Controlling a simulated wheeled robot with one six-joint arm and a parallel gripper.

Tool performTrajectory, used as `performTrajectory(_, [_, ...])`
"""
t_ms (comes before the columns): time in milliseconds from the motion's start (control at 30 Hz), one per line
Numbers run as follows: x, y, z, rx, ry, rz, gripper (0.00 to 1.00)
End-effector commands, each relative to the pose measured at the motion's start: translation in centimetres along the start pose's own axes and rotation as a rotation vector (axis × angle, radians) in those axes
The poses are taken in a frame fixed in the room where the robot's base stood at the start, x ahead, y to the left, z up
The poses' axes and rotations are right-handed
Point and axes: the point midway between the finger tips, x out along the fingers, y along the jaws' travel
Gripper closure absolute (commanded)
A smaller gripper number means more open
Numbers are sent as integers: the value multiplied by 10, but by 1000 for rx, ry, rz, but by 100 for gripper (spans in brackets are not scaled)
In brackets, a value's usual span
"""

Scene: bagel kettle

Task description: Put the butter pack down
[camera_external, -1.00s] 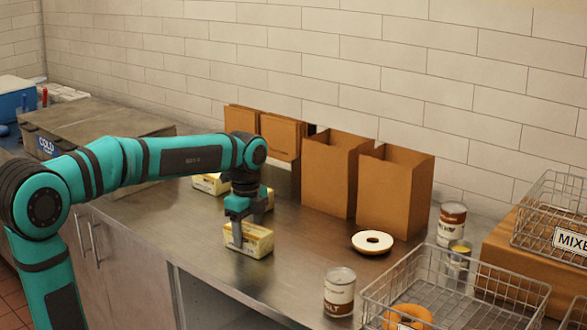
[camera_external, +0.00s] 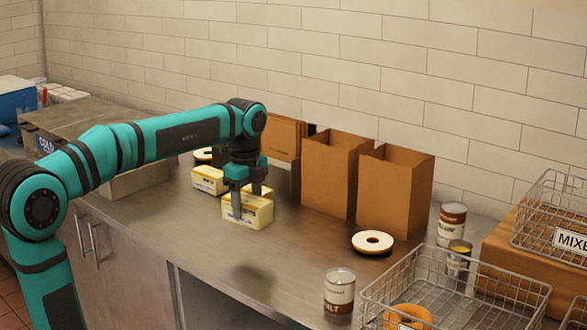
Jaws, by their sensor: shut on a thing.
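My gripper (camera_external: 247,205) points down and is shut on a yellow and cream butter pack (camera_external: 258,214). The held pack looks raised above the steel counter (camera_external: 310,245), with a dark shadow on the counter in front of it. Another butter pack (camera_external: 207,181) lies on the counter behind and to the left. Part of a further yellow pack shows just behind my gripper, mostly hidden.
Brown paper bags (camera_external: 395,195) stand along the wall. A grey cold box (camera_external: 100,130) is at the left. The counter's front middle is clear.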

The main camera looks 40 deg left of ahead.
Motion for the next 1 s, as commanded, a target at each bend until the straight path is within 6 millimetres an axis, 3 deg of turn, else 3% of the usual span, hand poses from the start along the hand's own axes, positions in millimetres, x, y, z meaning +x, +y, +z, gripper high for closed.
performTrajectory(267, [-23,-14,-4,7,0,-1,82])
performTrajectory(800, [-28,-139,-43,76,0,-1,82])
performTrajectory(1000, [-26,-167,-53,90,0,-2,82])
